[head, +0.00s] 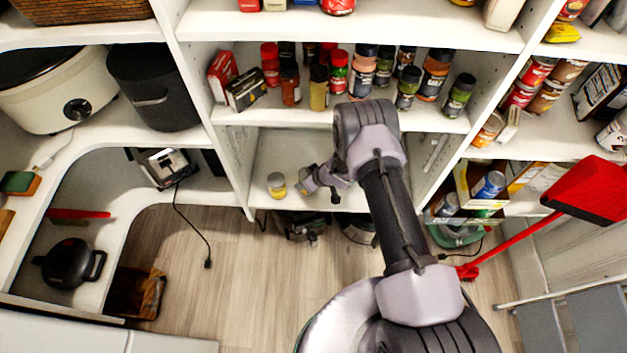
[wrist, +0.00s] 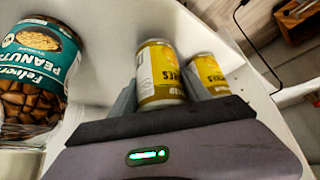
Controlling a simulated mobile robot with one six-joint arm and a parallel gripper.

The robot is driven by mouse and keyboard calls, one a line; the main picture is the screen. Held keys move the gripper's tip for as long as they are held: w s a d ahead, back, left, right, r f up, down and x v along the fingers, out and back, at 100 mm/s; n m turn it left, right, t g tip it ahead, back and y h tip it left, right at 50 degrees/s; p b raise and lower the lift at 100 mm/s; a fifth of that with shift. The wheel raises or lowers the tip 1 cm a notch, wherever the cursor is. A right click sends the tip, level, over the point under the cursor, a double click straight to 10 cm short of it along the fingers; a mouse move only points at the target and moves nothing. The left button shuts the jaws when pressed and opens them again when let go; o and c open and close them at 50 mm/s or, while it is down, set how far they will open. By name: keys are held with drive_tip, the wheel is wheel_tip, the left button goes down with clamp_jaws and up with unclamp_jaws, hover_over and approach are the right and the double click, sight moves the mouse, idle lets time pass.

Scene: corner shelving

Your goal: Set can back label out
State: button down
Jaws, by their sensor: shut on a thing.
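In the wrist view my gripper (wrist: 160,88) is shut on a yellow can (wrist: 160,70), with a finger on each side of it. The can's fruit picture and part of its label lettering face the wrist camera. A second, similar yellow can (wrist: 208,75) stands just to the right, beyond the right finger. In the head view my gripper (head: 306,183) is low over the white lower shelf; the held can is mostly hidden there. The second can (head: 277,186) stands upright at the shelf's front, left of my gripper.
A large peanut jar (wrist: 36,75) with a teal label stands left of my gripper in the wrist view. The shelf above holds several spice jars (head: 362,72). A white upright panel (head: 212,105) bounds the bay on the left. Bare shelf (head: 285,150) shows behind the cans.

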drive_tip(key=shift+f, duration=0.7)
drive_tip(key=shift+f+b, duration=0.35)
drive_tip(key=shift+b, duration=0.2)
drive_tip(key=shift+c, duration=2.1)
unclamp_jaws()
drive_tip(key=shift+d+r, duration=0.1)
